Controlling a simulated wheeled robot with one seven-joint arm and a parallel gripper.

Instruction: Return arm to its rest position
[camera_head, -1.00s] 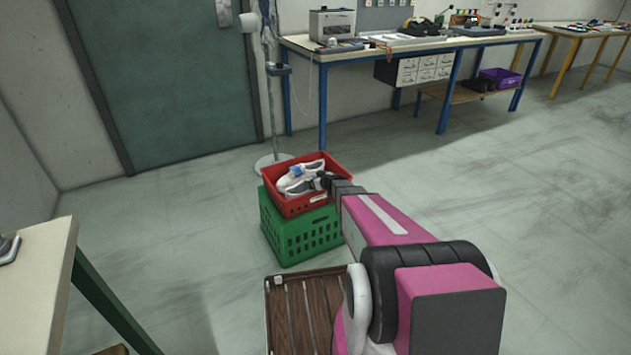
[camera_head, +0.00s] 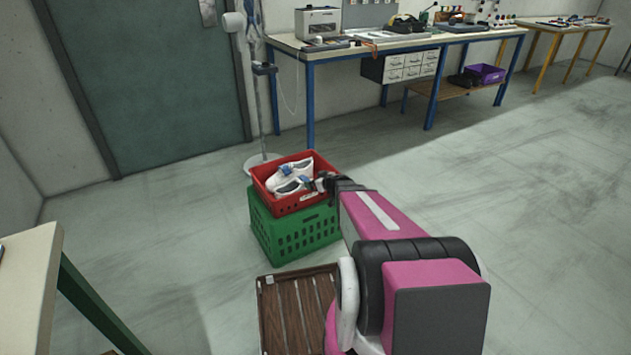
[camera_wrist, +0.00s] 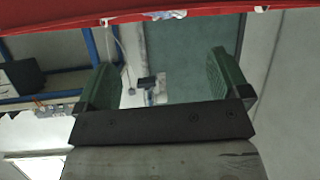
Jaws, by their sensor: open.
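My arm, pink with black joints, reaches forward from the lower right in the head view. My gripper (camera_head: 326,183) is at the right rim of the red crate (camera_head: 310,202), largely hidden by the arm. In the wrist view my gripper (camera_wrist: 165,80) shows two green fingers spread wide with nothing between them. The red crate's edge (camera_wrist: 200,14) crosses the top of the wrist view. White shoes with blue parts (camera_head: 290,180) lie in the red crate.
The red crate stands on a green crate (camera_head: 290,238) on the floor. A wooden slatted platform (camera_head: 295,312) is in front. A pale table (camera_head: 30,290) stands at left. A workbench (camera_head: 390,50) stands at the back. Floor at right is clear.

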